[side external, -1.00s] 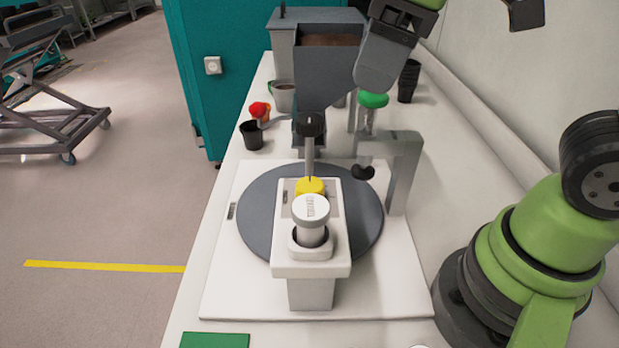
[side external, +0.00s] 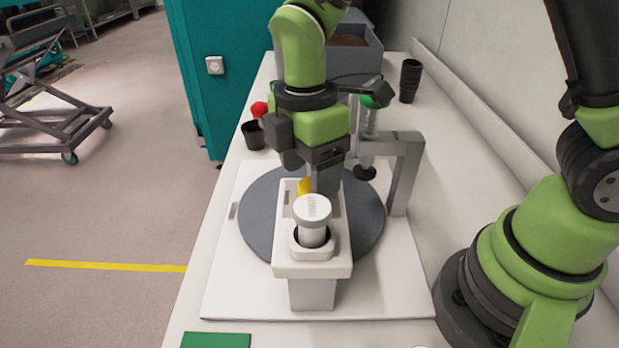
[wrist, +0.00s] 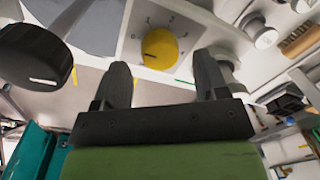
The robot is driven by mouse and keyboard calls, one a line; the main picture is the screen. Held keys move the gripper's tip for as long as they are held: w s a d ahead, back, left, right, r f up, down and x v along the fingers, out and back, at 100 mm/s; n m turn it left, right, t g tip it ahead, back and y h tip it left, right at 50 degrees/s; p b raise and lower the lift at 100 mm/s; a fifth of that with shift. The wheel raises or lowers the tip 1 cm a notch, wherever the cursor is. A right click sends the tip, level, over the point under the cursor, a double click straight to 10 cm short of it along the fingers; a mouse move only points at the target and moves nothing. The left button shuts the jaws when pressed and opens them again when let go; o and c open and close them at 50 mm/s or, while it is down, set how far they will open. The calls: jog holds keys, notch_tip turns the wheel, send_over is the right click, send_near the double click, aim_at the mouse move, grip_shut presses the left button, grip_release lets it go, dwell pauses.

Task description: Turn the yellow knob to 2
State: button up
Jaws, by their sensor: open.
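In the side view, the yellow knob (side external: 304,186) is partly hidden behind my gripper (side external: 318,188), which hangs over the white housing (side external: 312,268).
A white-capped cylinder (side external: 312,212) stands on the housing in front of the knob. A grey bracket (side external: 405,175) with a green-topped part (side external: 372,102) stands to the right. The dark round turntable (side external: 258,215) lies below. Black cups (side external: 410,80) stand at the back.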

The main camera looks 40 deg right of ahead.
jog(key=shift+f, duration=1.1)
jog(key=shift+c, duration=0.3)
jog(key=c, duration=0.9)
